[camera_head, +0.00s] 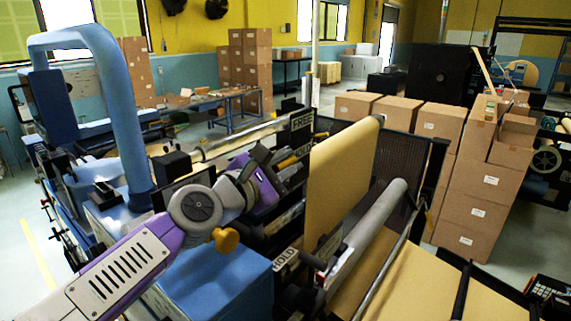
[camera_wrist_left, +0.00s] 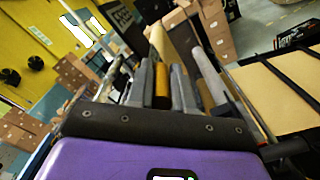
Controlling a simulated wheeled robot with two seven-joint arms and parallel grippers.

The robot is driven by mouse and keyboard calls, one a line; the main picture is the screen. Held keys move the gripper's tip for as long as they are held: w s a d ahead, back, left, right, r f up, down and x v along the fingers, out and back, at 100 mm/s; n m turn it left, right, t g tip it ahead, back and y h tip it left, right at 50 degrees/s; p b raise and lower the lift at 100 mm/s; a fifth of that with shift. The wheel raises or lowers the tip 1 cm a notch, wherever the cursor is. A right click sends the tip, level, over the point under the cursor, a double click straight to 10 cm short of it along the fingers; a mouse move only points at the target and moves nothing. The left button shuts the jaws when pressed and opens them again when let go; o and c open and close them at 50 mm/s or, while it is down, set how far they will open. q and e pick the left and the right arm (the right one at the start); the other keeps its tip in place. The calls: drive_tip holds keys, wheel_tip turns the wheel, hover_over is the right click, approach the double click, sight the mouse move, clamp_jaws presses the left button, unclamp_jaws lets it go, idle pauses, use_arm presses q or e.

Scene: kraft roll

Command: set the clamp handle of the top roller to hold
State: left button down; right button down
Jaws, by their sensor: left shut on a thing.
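The clamp handle (camera_head: 287,162) has an orange-yellow grip and stands at the top roller's near end, just below the FREE plate (camera_head: 301,120). The HOLD plate (camera_head: 285,258) is lower, nearer to me. My left gripper (camera_head: 281,164) reaches in from the left and is shut on the handle. In the left wrist view the orange grip (camera_wrist_left: 177,88) lies between the two grey fingers. The top roller (camera_head: 240,136) is a pale bar running back along the machine; its near end is partly hidden. My right gripper is not in view.
A brown kraft sheet (camera_head: 340,180) hangs to the right of the handle. A grey roller (camera_head: 375,222) lies in front of it. A blue bent tube (camera_head: 125,110) rises at the left. Stacked cartons (camera_head: 470,190) stand at the right.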

use_arm(q)
drive_tip(key=shift+s+d+f, duration=0.1)
drive_tip(key=shift+f, duration=0.05)
drive_tip(key=shift+s+d+f+m+b, duration=0.2)
drive_tip(key=shift+d+f+m+b, duration=0.1)
drive_tip(key=shift+f+m+b, duration=0.7)
drive_tip(key=shift+s+d+f+m+b, duration=0.25)
drive_tip(key=shift+f+m+b, duration=0.35)
drive_tip(key=shift+m, duration=0.75)
drive_tip(key=shift+s+d+f+m+b, duration=0.15)
drive_tip(key=shift+d+f+m+b, duration=0.2)
drive_tip(key=shift+f+m+b, duration=0.65)
drive_tip(key=shift+r+m, duration=0.1)
drive_tip(key=shift+m, duration=0.15)
drive_tip(key=c, duration=1)
unclamp_jaws()
